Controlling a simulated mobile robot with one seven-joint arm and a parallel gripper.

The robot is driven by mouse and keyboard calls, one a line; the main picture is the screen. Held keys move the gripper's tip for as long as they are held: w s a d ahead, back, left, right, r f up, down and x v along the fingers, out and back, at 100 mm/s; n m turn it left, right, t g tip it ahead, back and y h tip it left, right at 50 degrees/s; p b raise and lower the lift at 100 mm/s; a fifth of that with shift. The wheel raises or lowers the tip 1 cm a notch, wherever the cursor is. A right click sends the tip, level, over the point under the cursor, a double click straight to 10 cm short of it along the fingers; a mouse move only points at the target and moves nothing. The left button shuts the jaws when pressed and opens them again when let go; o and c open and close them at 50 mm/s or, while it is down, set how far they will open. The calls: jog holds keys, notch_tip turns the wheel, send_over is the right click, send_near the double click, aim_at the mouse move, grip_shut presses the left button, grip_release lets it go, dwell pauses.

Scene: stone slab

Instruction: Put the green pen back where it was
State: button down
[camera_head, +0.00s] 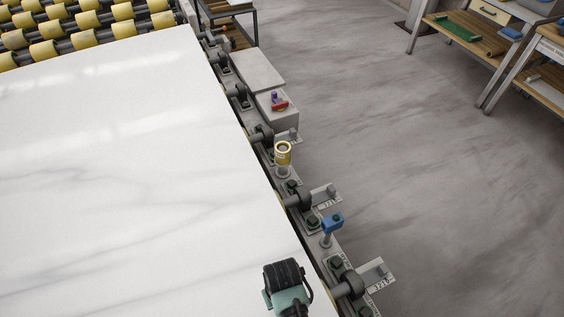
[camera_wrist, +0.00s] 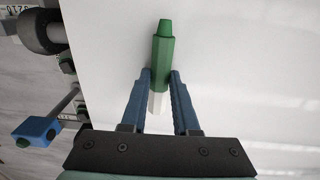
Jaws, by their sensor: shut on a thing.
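The green pen (camera_wrist: 162,48) shows in the wrist view, with a green body, a narrower green tip pointing up in the picture and a white lower end. My gripper (camera_wrist: 161,74) has its two blue fingers closed on the pen's sides. The pen is over the white slab (camera_wrist: 240,50); I cannot tell whether it touches it. In the head view, the end of my arm shows at the bottom, over the slab's (camera_head: 120,160) right edge. It hides the fingers and the pen there.
Along the slab's right edge runs a rail with clamps, a blue block (camera_head: 332,223) on a post, a yellow cylinder (camera_head: 283,155) and a grey box (camera_head: 257,70) with a small red and purple item (camera_head: 279,102). Yellow rollers (camera_head: 85,20) stand beyond. Workbenches (camera_head: 470,30) are far right.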

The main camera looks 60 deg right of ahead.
jog(key=shift+f, duration=0.15)
jog(key=c, duration=0.7)
grip_release()
jog(key=shift+o, duration=0.2)
notch_tip(320, 180, up, 12)
jog(key=shift+r, duration=0.2)
